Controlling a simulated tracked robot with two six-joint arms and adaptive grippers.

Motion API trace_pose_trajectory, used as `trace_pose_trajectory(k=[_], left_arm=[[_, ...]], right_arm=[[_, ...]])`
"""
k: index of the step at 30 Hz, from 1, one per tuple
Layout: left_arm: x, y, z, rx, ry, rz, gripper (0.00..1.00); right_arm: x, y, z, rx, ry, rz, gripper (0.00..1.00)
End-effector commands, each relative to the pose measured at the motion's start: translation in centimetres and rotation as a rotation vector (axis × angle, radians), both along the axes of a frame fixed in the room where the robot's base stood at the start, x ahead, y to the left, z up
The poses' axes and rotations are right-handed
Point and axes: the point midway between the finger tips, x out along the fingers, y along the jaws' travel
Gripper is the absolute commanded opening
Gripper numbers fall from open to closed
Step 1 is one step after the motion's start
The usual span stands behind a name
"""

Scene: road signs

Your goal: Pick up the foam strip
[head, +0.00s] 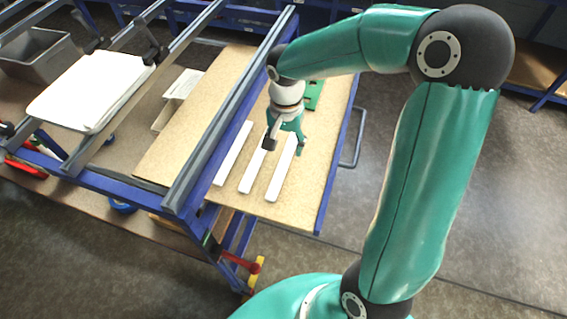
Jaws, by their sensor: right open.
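Three white foam strips lie side by side on a tan board (308,190): a left strip (232,154), a middle strip (253,170) and a right strip (280,175). My right gripper (285,146) is open and points down over the far ends of the middle and right strips, hiding part of them. I cannot tell its exact height above them or whether it touches one. No strip is visibly lifted. My left gripper is not in view.
A green piece (314,95) lies on the board behind the gripper. Grey rails (232,112) on a blue frame run left of the strips. White sheets (90,88) and a grey bin (40,55) are further left. Bare floor lies right of the board.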

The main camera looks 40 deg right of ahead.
Motion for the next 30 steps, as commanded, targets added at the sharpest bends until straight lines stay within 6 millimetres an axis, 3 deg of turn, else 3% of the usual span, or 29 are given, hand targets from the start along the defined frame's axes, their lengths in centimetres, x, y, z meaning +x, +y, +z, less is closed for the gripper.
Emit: trace_pose_trajectory(k=[7,16,25,30], left_arm=[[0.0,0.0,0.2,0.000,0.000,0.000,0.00],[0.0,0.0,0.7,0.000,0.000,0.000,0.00],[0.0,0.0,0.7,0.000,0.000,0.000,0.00],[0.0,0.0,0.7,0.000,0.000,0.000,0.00]], right_arm=[[0.0,-0.1,-1.5,0.001,0.003,-0.001,0.58],[0.3,-0.2,-5.5,0.002,0.003,-0.001,0.58],[0.4,-0.3,-6.0,0.002,-0.001,-0.002,0.58],[0.4,-0.3,-5.9,0.002,-0.001,-0.002,0.30]])
